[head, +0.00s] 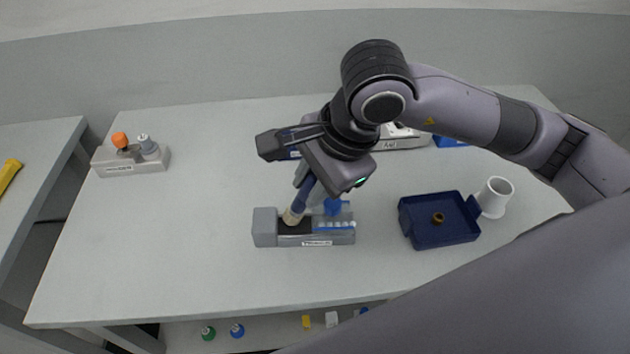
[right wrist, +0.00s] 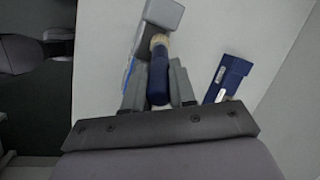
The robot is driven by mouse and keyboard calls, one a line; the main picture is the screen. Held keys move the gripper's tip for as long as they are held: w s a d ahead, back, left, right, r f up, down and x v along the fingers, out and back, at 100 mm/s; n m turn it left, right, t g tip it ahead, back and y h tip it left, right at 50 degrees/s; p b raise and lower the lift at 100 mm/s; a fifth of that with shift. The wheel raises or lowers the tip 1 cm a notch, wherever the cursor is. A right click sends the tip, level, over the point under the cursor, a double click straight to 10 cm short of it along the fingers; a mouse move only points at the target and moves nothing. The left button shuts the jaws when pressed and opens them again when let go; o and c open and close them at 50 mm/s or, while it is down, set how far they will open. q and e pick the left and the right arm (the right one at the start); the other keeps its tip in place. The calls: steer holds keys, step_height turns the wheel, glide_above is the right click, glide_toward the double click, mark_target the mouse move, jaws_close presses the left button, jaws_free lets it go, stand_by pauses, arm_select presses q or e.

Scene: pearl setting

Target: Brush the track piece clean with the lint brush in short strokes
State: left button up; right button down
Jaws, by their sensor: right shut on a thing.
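The lint brush (head: 301,201) has a dark blue handle and a pale bristle end. My right gripper (head: 304,180) is shut on its handle and holds it tilted, bristle end down. The brush also shows between the fingers in the right wrist view (right wrist: 158,72). The track piece appears to be the dark strip (head: 294,226) on the grey labelled block (head: 264,228). The bristle end is at this strip; I cannot tell how firmly it touches. A blue part with a row of white beads (head: 335,225) lies on the block's right half. My left gripper is not in view.
A navy tray (head: 446,238) with a small brown ring (head: 438,218) stands right of the block, beside a white cup (head: 495,196). A grey holder (head: 131,160) with orange and grey knobs stands at the back left. The table's left middle is clear.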

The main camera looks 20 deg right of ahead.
steer(key=shift+s, duration=0.1)
steer(key=shift+s+a+r, duration=0.1)
steer(key=shift+s+r, duration=0.05)
steer(key=shift+s, duration=0.15)
steer(key=shift+r+p, duration=1.7)
steer(key=shift+r, duration=1.3)
steer(key=shift+r+p, duration=0.9)
steer(key=shift+r, duration=0.65)
